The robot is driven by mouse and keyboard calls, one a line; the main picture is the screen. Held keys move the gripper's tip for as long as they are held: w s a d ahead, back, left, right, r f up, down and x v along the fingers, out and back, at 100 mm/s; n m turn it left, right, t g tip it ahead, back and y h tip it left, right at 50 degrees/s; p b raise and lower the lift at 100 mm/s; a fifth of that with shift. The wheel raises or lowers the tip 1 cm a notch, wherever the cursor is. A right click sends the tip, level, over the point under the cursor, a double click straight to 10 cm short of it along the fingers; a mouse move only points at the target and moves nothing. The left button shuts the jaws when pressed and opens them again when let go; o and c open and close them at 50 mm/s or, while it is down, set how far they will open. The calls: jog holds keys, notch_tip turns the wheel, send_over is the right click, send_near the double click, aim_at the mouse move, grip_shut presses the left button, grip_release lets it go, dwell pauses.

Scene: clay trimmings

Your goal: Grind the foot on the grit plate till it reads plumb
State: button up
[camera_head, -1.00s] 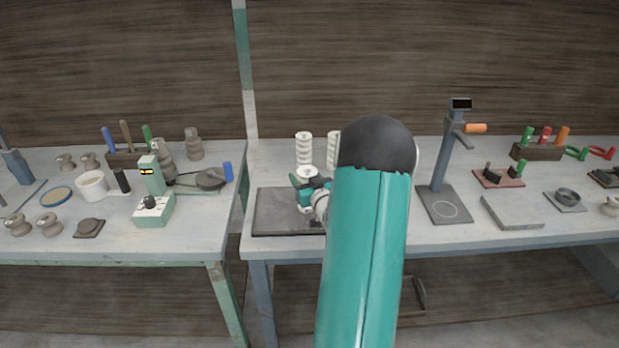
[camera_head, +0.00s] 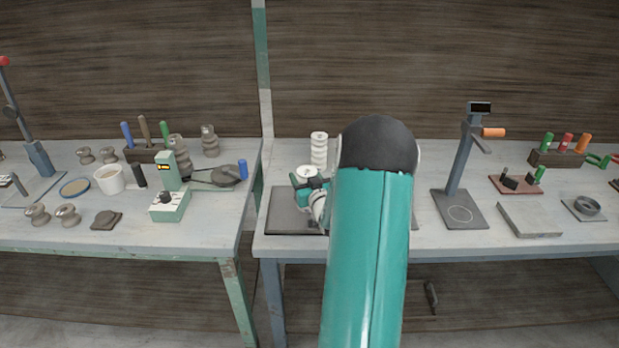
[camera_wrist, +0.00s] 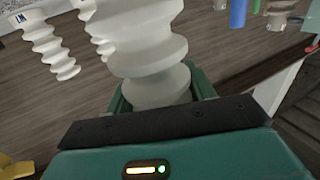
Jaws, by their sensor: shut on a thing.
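My gripper (camera_head: 314,190) is shut on a white ribbed clay piece (camera_wrist: 150,60), which fills the upper middle of the wrist view. The piece's white top (camera_head: 306,173) shows in the head view, above a dark flat plate (camera_head: 285,218) that looks like the grit plate. The piece's foot is hidden, so I cannot tell whether it touches the plate. My arm hides much of the plate. In the head view a post-mounted gauge (camera_head: 459,165) with a small dark display (camera_head: 481,108) stands right of my arm; I cannot read it.
Another white ribbed piece (camera_head: 319,149) stands behind the plate; the wrist view shows similar ones at left (camera_wrist: 52,45). A pale slab (camera_head: 528,219) lies right of the gauge. A gap separates the left bench (camera_head: 215,238), crowded with tools and pots, from this one.

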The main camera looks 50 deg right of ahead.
jog(key=shift+w+a+r, duration=0.15)
jog(key=shift+w+a, duration=0.25)
jog(key=shift+s+d+f, duration=0.15)
jog(key=shift+s+d, duration=0.8)
jog(key=shift+s, duration=0.15)
jog(key=shift+s+d+f, duration=0.1)
jog(key=shift+s+d, duration=0.85)
jog(key=shift+s, duration=0.15)
dwell(0.3)
jog(key=shift+s+d+r, duration=0.1)
jog(key=shift+s+d, duration=0.8)
jog(key=shift+s, duration=0.05)
jog(key=shift+r, duration=0.1)
jog(key=shift+r, duration=2.5)
